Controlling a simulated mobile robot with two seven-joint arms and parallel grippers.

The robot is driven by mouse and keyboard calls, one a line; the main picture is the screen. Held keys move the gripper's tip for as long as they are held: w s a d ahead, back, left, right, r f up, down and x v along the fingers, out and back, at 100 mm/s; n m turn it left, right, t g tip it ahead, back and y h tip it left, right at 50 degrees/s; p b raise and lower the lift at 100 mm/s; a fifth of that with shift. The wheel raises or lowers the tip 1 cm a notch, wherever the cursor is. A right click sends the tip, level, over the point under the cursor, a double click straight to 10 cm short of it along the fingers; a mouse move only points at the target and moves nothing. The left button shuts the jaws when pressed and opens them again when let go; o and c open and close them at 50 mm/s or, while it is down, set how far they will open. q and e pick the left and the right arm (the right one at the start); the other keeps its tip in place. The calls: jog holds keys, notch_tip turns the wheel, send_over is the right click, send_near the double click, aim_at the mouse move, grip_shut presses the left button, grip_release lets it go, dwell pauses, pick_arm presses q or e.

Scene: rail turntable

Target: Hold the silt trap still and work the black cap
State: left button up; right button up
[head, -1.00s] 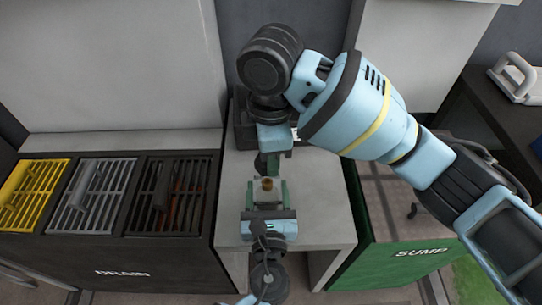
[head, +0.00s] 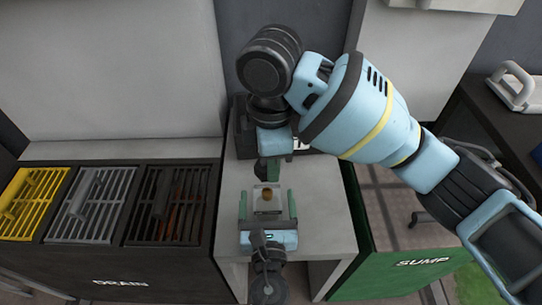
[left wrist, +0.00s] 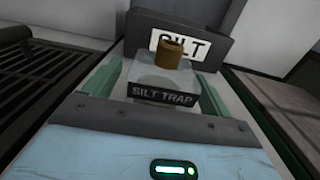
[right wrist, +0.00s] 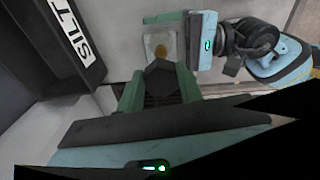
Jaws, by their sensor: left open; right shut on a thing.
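The silt trap (head: 268,205) is a small pale, see-through box on the grey bench, with a bare brown neck (left wrist: 170,54) on top and a dark SILT TRAP label (left wrist: 162,96) on its front. My left gripper (head: 268,207) is open, with one green finger on either side of the trap; the left wrist view shows the trap between them. My right gripper (head: 269,172) is shut on the black cap (right wrist: 163,78), a dark faceted piece in the right wrist view. The cap is off the neck, behind the trap in the head view.
A dark SILT holder (left wrist: 185,38) stands behind the trap. The DRAIN unit (head: 120,268) with yellow, grey and black grates is at left, and the green SUMP bin (head: 385,268) at right. Bare bench lies on both sides of the trap.

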pick_arm(q)
jog(key=s, duration=0.7)
jog(key=shift+s, duration=0.25)
